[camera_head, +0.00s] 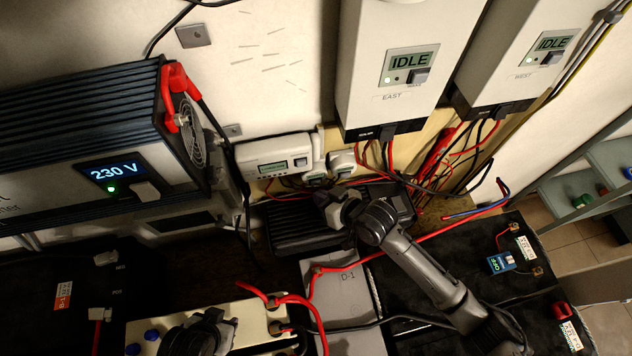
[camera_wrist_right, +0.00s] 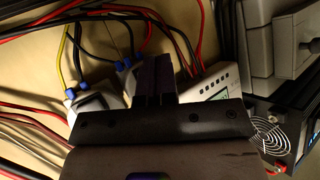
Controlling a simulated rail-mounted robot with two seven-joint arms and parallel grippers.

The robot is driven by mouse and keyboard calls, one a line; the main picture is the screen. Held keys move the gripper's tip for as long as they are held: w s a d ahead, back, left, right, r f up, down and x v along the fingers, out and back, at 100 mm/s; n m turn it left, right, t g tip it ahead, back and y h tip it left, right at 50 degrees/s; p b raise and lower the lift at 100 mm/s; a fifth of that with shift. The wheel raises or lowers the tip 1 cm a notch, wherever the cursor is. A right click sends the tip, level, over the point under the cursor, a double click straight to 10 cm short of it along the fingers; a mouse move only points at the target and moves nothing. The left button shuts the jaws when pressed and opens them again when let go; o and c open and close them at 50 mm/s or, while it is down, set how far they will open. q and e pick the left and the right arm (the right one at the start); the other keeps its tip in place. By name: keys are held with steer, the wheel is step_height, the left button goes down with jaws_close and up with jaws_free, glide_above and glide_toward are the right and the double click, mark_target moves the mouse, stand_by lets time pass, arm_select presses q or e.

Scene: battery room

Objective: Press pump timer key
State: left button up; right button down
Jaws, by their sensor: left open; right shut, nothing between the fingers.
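The pump timer appears to be the white wall unit (camera_head: 275,160) with a small display and a grey key (camera_head: 301,162) near its right end. In the right wrist view its white casing (camera_wrist_right: 226,82) with a row of small marks shows beside my fingers, partly covered. My right gripper (camera_head: 325,198) is shut and empty, just below and right of the timer; its dark fingers also show in the right wrist view (camera_wrist_right: 155,78). Contact with the key cannot be seen. My left gripper (camera_head: 200,338) is open at the bottom edge, above the cream battery (camera_head: 250,318), far from the timer.
The EAST charger (camera_head: 400,75) and WEST charger (camera_head: 520,60) hang above, both reading IDLE. The inverter (camera_head: 110,165) reads 230 V at left. Red and black cables (camera_head: 375,150) crowd the area.

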arm_select(q)
steer(key=shift+a, duration=0.2)
stand_by(0.3)
arm_select(e)
steer(key=shift+w, duration=0.1)
arm_select(q)
steer(key=shift+r, duration=0.1)
steer(key=shift+d, duration=0.1)
arm_select(e)
steer(key=shift+w+a, duration=0.15)
steer(key=shift+w, duration=0.15)
arm_select(q)
steer(key=shift+d, duration=0.1)
